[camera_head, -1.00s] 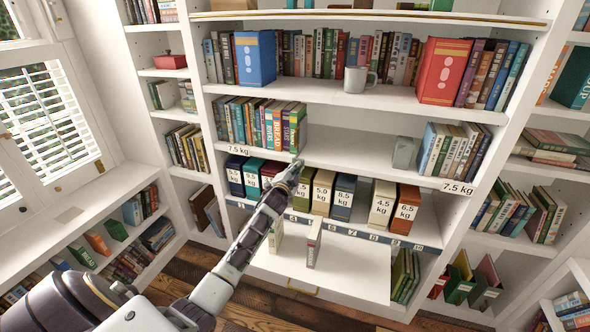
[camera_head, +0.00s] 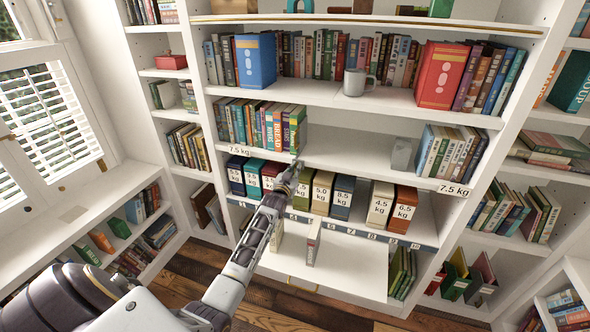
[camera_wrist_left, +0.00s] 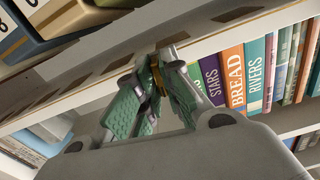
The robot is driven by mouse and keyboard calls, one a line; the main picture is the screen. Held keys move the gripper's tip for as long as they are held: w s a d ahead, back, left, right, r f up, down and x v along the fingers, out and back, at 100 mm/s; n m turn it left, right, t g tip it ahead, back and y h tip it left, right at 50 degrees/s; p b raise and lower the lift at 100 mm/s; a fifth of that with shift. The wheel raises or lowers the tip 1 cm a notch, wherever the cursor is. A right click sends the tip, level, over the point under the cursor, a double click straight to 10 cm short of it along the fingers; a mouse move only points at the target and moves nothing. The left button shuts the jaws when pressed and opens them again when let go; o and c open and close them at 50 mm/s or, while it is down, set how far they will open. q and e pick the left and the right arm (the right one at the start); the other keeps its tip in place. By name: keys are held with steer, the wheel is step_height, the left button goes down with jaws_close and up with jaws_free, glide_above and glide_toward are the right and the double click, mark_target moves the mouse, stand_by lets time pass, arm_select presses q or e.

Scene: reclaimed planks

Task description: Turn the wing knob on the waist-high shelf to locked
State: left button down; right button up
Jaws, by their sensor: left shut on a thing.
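The wing knob (camera_wrist_left: 164,58) shows in the left wrist view as a small brass-coloured piece at the front edge of a white shelf (camera_wrist_left: 215,40). My left gripper (camera_wrist_left: 157,80) has green pads and is shut on the knob, hiding much of it. The knob's exact angle and any lock marking cannot be made out. In the head view my left gripper (camera_head: 294,170) reaches the front edge of the middle shelf, just right of the upright books; the knob is hidden there. My right gripper is in neither view.
Books (camera_head: 262,122) stand on the shelf just left of my gripper. Labelled weight boxes (camera_head: 343,197) line the shelf below. A grey block (camera_head: 401,153) and more books (camera_head: 448,153) stand to the right. The shelf middle is clear.

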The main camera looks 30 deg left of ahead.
arm_select(q)
steer(key=shift+f+n, duration=0.1)
steer(key=shift+n, duration=0.5)
steer(key=c, duration=1.6)
jaws_free()
steer(key=shift+o, duration=0.2)
steer(key=v, duration=1.2)
steer(key=shift+d, duration=0.1)
